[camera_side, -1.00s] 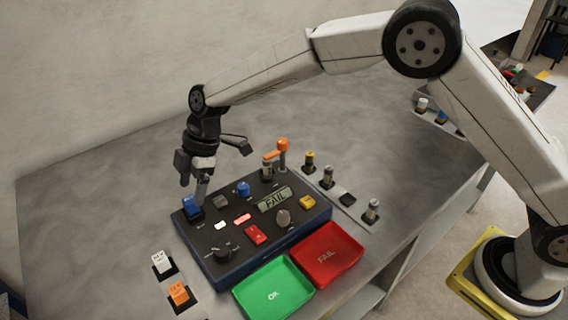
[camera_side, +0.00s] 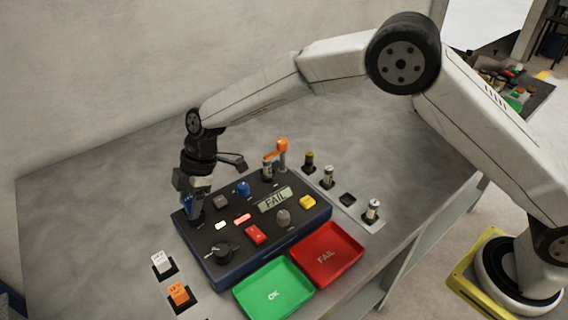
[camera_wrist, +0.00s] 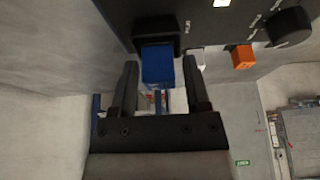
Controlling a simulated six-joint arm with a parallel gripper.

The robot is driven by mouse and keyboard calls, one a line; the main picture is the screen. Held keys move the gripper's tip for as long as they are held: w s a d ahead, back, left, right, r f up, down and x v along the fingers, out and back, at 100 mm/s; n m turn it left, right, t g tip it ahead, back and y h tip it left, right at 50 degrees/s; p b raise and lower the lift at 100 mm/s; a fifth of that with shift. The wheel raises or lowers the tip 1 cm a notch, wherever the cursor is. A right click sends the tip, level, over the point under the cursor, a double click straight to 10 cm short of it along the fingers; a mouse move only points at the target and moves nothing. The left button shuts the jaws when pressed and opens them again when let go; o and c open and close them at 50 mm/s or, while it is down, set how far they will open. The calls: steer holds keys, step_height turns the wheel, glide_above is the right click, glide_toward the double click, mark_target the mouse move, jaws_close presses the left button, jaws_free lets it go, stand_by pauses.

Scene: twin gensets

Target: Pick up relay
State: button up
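A blue relay (camera_side: 194,208) stands in a socket at the far left corner of the dark tester panel (camera_side: 232,268). My gripper (camera_side: 193,198) is down over it and partly hides it in the side view. In the wrist view the blue relay (camera_wrist: 157,66) sits in its black socket between the two fingers of my gripper (camera_wrist: 160,80). The fingers are apart, with a small gap visible on each side of it. A white relay (camera_side: 161,260) and an orange relay (camera_side: 178,293) stand in sockets left of the tester; the orange one also shows in the wrist view (camera_wrist: 243,57).
The tester carries knobs, buttons, an orange-handled lever (camera_side: 281,148) and a display (camera_side: 274,199) reading FAIL. A green OK tray (camera_side: 273,293) and a red FAIL tray (camera_side: 327,257) lie in front. A strip with several cylinders (camera_side: 328,176) stands behind right.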

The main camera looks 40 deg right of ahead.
mark_target(184, 201)
jaws_close()
steer(key=shift+r, duration=0.15)
steer(key=shift+r, duration=1.4)
steer(key=s+d+r, duration=0.6)
steer(key=s+r, duration=0.4)
steer(key=s, duration=0.2)
steer(key=shift+s+d, duration=0.15)
steer(key=shift+d, duration=0.15)
